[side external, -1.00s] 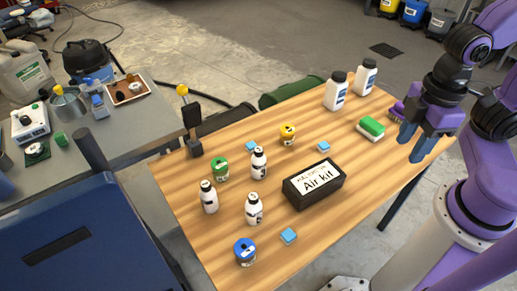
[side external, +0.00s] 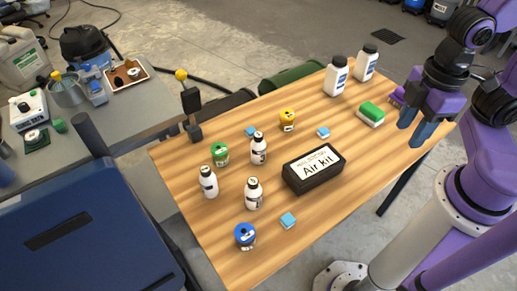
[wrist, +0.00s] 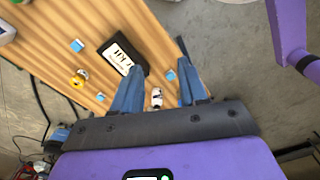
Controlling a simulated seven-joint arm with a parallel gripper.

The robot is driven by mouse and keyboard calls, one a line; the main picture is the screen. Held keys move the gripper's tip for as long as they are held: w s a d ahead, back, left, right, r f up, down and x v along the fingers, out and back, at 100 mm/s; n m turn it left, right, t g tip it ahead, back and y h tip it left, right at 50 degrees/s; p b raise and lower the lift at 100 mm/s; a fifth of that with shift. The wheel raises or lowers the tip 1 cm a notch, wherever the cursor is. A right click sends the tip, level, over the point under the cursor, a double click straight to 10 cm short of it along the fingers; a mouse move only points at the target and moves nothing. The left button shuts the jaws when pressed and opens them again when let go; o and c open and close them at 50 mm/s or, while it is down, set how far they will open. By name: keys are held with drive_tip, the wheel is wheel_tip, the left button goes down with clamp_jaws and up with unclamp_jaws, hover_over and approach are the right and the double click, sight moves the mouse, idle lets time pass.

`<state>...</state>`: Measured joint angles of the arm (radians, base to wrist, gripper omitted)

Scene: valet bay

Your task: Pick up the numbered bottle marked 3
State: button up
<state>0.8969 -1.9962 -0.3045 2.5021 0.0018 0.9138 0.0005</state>
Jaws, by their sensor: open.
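My gripper (side external: 411,134) is open and empty above the table's right side, well away from these bottles. In the wrist view its blue fingers stand apart (wrist: 157,66), and one small white bottle (wrist: 157,97) shows in the gap between them, far beyond the fingers.
A black Air kit box (side external: 314,170) lies between my gripper and the bottles. Two larger white bottles (side external: 336,77) and a green-topped sponge (side external: 370,113) are at the back right.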

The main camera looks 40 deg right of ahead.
idle(0.4)
drive_tip(key=shift+o, duration=1.3)
